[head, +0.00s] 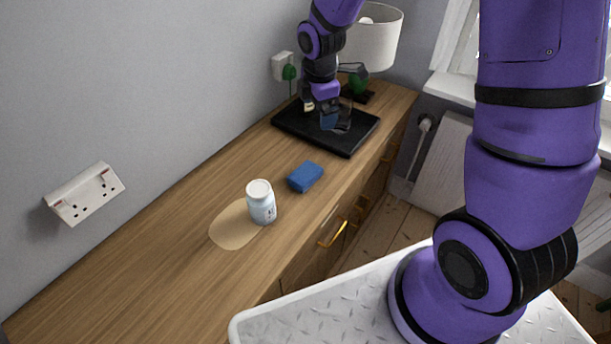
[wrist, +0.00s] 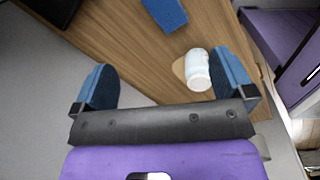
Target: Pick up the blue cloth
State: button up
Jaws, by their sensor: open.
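The blue cloth (head: 305,176) looks like a small folded block lying on the wooden counter, right of the white bottle. It also shows at the top edge of the wrist view (wrist: 166,14), partly cut off. My gripper (head: 328,117) is above the black tray, farther back along the counter than the cloth and apart from it. In the wrist view my gripper (wrist: 165,78) has its blue fingertips spread wide, with nothing held between them.
A white bottle (head: 261,203) stands near the cloth, beside a pale round patch (head: 232,228) on the counter. The black tray (head: 293,126) lies under my gripper. A lamp (head: 374,40) stands behind. The front-left counter (head: 120,285) is clear.

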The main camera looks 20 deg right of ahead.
aim_at(305, 172)
jog(key=shift+w+a+f+n+g+y, duration=0.1)
jog(key=shift+w+a+f+n+g, duration=0.55)
jog(key=shift+f, duration=3.35)
jog(key=shift+a+f+n+t+y, duration=0.15)
jog(key=shift+f+n, duration=1)
jog(key=shift+f, duration=2.9)
jog(key=shift+w+a+f+n+g+y, duration=0.15)
jog(key=shift+w+a+f+n, duration=0.5)
jog(key=shift+f, duration=3.35)
jog(key=shift+s+d+n, duration=0.2)
jog(key=shift+s+n, duration=0.05)
jog(key=shift+s, duration=0.05)
jog(key=shift+c, duration=0.2)
jog(key=c, duration=1)
